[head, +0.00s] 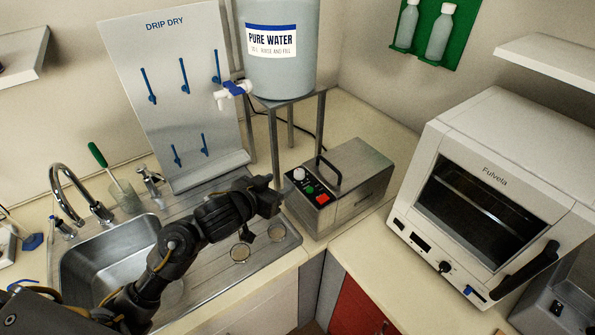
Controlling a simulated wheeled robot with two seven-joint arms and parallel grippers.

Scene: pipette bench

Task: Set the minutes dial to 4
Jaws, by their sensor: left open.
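My left gripper (272,193) is open, just left of the panel and apart from the dial in the picture. Its fingers are dark and partly hidden by their own body. My right gripper is not in view.
A white oven (490,175) with a black knob (445,267) stands at right. A pure water tank (282,70) on a metal stand and a drip-dry board (180,110) stand behind. The sink (95,262) and tap (75,185) are at left.

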